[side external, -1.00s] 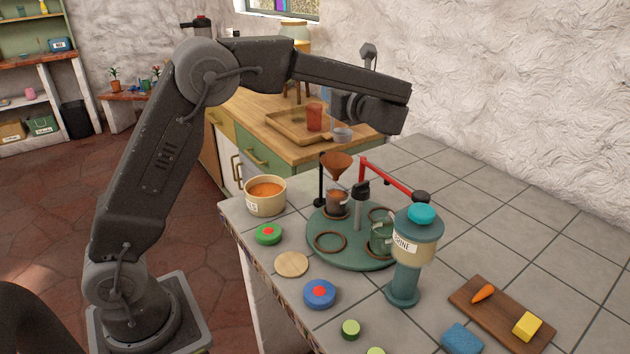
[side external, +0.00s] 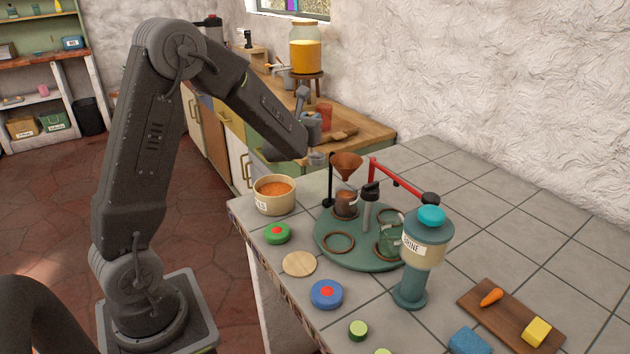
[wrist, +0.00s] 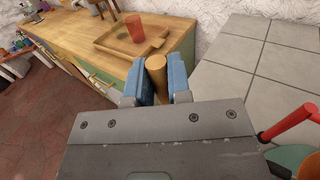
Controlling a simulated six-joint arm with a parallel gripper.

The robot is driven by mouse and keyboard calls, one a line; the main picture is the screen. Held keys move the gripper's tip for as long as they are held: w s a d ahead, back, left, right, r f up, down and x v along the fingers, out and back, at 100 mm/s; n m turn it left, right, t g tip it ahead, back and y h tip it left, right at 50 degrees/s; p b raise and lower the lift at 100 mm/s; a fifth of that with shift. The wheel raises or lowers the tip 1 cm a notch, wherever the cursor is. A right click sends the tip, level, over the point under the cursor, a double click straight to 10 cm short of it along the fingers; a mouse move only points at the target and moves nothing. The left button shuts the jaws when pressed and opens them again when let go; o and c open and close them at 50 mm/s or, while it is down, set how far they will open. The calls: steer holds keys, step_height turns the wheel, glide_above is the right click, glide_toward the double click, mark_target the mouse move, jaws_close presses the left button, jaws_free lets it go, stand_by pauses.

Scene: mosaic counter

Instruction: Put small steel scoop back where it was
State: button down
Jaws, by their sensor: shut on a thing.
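My gripper (side external: 311,128) is shut on the wooden handle (wrist: 156,76) of the small steel scoop. The handle stands between my blue fingers in the wrist view. The scoop's grey bowl (side external: 317,159) hangs below my gripper in the side view, in the air, to the upper right of the tub of orange grains (side external: 274,205) and left of the brown funnel (side external: 346,162). The bowl is hidden in the wrist view, and I cannot tell what it holds.
A green round stand (side external: 350,257) carries rings and jars, with a red arm (side external: 402,184) above. A blue-topped dispenser (side external: 413,270) stands in front. Round buttons line the counter's left edge. The tiled counter behind is clear. A wooden tray (wrist: 112,38) lies on the back bench.

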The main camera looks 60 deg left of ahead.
mark_target(311, 153)
step_height(311, 153, down, 8)
steer(key=shift+r, duration=0.2)
stand_by(0.3)
steer(key=c, duration=1.1)
jaws_free()
steer(key=shift+f, duration=0.15)
steer(key=shift+o, duration=0.2)
